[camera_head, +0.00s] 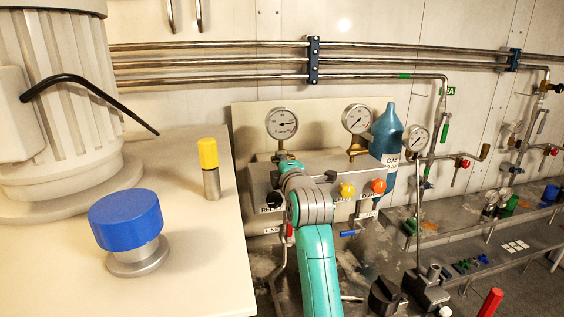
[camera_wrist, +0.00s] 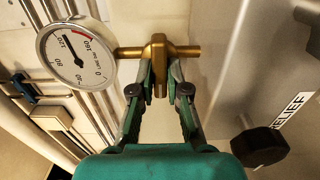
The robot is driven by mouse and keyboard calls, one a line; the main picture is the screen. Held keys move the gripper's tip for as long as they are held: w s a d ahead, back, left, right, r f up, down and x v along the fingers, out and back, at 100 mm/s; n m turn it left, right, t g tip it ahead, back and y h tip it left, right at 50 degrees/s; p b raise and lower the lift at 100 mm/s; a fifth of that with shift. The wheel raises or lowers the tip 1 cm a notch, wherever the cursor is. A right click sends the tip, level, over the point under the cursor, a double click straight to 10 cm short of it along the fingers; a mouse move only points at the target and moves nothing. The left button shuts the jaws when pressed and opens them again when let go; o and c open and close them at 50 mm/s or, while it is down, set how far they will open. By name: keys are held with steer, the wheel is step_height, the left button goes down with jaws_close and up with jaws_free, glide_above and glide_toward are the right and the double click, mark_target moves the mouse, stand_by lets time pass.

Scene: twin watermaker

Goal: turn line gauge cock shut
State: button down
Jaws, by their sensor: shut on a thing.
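The brass gauge cock (camera_wrist: 184,51) shows in the wrist view, with its pipe running across the picture from the gauge. My gripper (camera_wrist: 160,84) has its two fingers closed on either side of the cock's brass handle (camera_wrist: 157,47), which points down between them. The round white gauge (camera_wrist: 75,53) is beside the cock. In the head view, this appears to be the left gauge (camera_head: 282,124) on the panel. My wrist hides most of its cock and my fingertips there.
The panel carries a black knob near a RELIEF label (camera_wrist: 260,148), a yellow knob (camera_head: 347,190) and an orange knob (camera_head: 379,186). A second gauge (camera_head: 357,119) and a blue bottle (camera_head: 387,140) stand to the right. A white counter (camera_head: 200,255) is at left.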

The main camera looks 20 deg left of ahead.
steer(key=shift+f, duration=0.1)
steer(key=c, duration=1.2)
jaws_free()
steer(key=shift+o, duration=0.2)
steer(key=shift+s, duration=0.1)
steer(key=v, duration=1.2)
